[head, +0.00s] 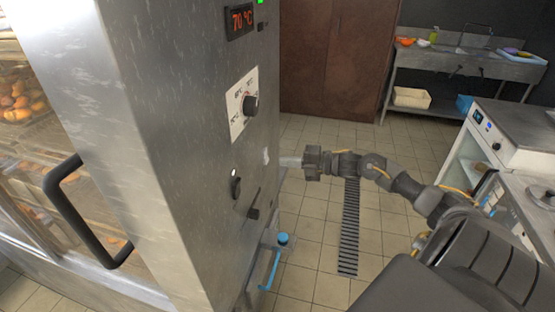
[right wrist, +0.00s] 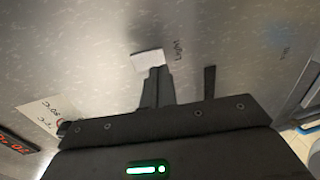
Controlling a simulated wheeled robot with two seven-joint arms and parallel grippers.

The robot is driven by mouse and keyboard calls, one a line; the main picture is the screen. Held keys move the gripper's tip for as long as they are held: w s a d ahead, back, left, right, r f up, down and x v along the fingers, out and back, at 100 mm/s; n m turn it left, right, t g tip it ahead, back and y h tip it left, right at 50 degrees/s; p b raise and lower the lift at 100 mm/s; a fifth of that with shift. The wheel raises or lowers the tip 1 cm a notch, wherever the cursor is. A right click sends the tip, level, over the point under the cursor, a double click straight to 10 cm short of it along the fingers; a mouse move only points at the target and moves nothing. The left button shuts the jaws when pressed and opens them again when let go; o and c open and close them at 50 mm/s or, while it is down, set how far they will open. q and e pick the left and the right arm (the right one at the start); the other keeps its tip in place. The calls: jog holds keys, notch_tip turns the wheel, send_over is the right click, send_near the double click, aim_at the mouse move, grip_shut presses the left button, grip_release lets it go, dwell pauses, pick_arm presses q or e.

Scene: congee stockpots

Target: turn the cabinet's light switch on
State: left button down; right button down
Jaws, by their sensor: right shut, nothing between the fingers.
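The steel cabinet (head: 185,110) fills the left and middle of the head view. A small white switch plate (head: 266,156) is on its control face, below and to the right of the dial. In the right wrist view the white switch (right wrist: 148,60) has a small dark label beside it that seems to read "Light". My right gripper (head: 284,160) is shut and empty, with its fingertips pointing at the switch. In the right wrist view the shut fingers (right wrist: 156,82) overlap the switch's lower edge. I cannot tell whether they touch it, or which way it is set.
The same face carries a red 70 °C display (head: 241,20), a dial (head: 250,105), a black oval knob (head: 235,185) and a dark fitting (head: 253,214). A black door handle (head: 75,210) sticks out at left. A counter (head: 515,140) stands at right.

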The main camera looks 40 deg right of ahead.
jog(key=x, duration=0.2)
jog(key=shift+w+a+r+p, duration=0.15)
jog(key=shift+w+p, duration=0.1)
jog(key=shift+p, duration=0.1)
jog(key=shift+w+a+f, duration=0.25)
jog(key=shift+w+a, duration=0.15)
jog(key=shift+w, duration=0.15)
jog(key=b, duration=0.4)
send_near(268, 160)
notch_tip(268, 160, down, 3)
jog(key=s, duration=0.1)
jog(key=shift+f+v, duration=0.1)
jog(key=shift+v, duration=1.4)
jog(key=shift+f+v, duration=0.15)
jog(key=shift+v, duration=1.3)
jog(key=shift+w+d, duration=0.1)
jog(key=shift+d, duration=0.05)
